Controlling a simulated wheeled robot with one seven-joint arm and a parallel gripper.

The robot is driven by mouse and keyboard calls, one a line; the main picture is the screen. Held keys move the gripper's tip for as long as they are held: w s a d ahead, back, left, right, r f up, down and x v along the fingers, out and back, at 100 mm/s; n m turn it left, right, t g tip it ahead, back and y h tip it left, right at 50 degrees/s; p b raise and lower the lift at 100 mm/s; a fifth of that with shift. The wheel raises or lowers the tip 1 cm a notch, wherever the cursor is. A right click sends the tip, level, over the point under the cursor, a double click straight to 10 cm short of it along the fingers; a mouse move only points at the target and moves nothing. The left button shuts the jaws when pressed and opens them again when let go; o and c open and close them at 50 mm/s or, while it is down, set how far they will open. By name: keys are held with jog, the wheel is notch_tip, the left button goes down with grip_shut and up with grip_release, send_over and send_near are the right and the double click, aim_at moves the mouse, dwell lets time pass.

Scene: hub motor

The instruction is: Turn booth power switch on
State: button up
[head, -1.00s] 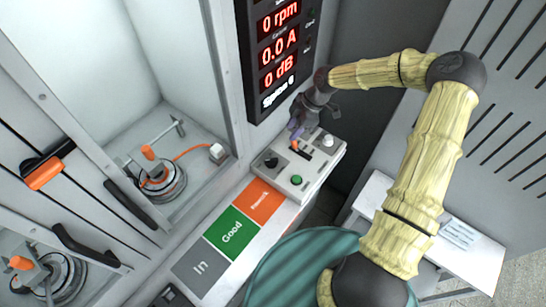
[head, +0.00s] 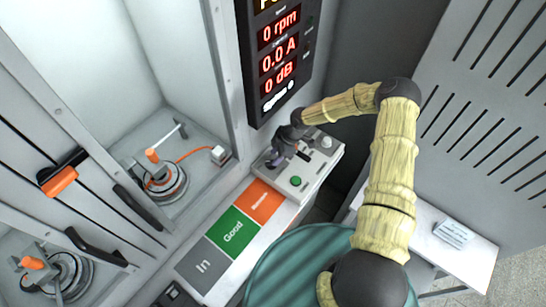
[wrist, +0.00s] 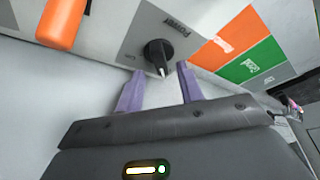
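The booth power switch is a black rotary knob (wrist: 158,55) with a white pointer mark, on a grey plate labelled "Power" in the wrist view. My gripper (wrist: 160,70) has its two purple fingers apart, one toward each side of the knob, with nothing held between them. I cannot tell whether the fingers touch it. In the head view my gripper (head: 274,163) is over the left part of the control box (head: 316,178) and hides the knob.
Orange, green and grey "In" (head: 203,266) areas lie on the front shelf. The display (head: 279,55) reads zeros.

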aim_at(272, 161)
jog(key=shift+p+x, duration=0.3)
jog(key=shift+x, duration=1.25)
jog(key=shift+c, duration=0.5)
grip_shut()
